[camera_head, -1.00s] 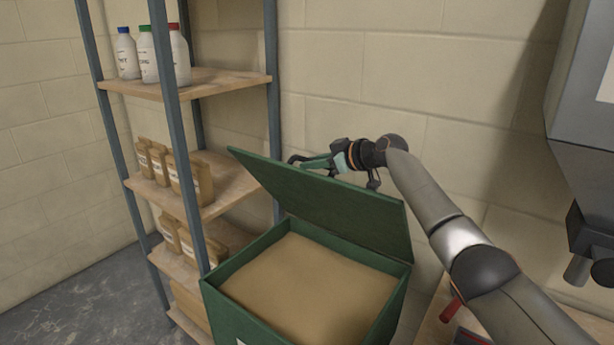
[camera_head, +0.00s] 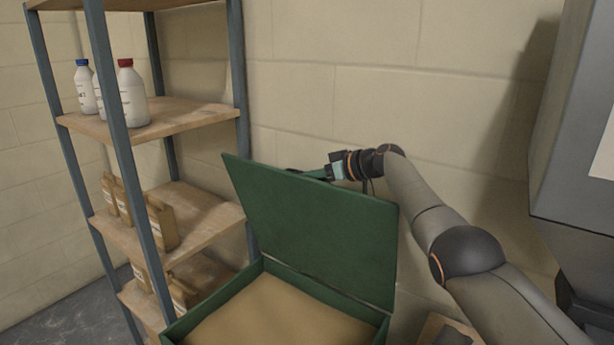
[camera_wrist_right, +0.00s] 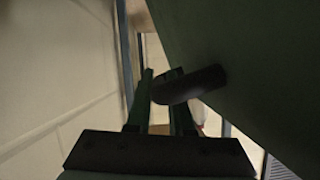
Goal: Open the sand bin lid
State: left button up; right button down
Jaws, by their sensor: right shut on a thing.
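The sand bin (camera_head: 268,266) is a green box filled with tan sand (camera_head: 285,318), low in the middle of the head view. Its green lid (camera_head: 315,230) is raised on its hinge at the back edge, standing steeply open. My right gripper (camera_head: 312,174) is behind the lid near its upper edge, partly hidden by it. In the right wrist view, my right gripper (camera_wrist_right: 163,95) is shut on a dark rounded lid handle (camera_wrist_right: 192,84), which joins the lid's outer face (camera_wrist_right: 245,60). My left gripper is not in view.
A metal shelf rack (camera_head: 118,165) with wooden boards stands close on the left, holding white bottles (camera_head: 133,95) and brown bags (camera_head: 160,222). A block wall (camera_head: 330,80) is close behind the lid. A grey hopper (camera_head: 575,150) stands at the right.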

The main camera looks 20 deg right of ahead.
jog(key=shift+w+d+f, duration=0.15)
jog(key=shift+d, duration=0.15)
jog(key=c, duration=0.8)
grip_release()
jog(key=shift+b+v, duration=0.75)
jog(key=shift+v, duration=0.45)
jog(key=b+v, duration=0.2)
jog(key=v, duration=0.8)
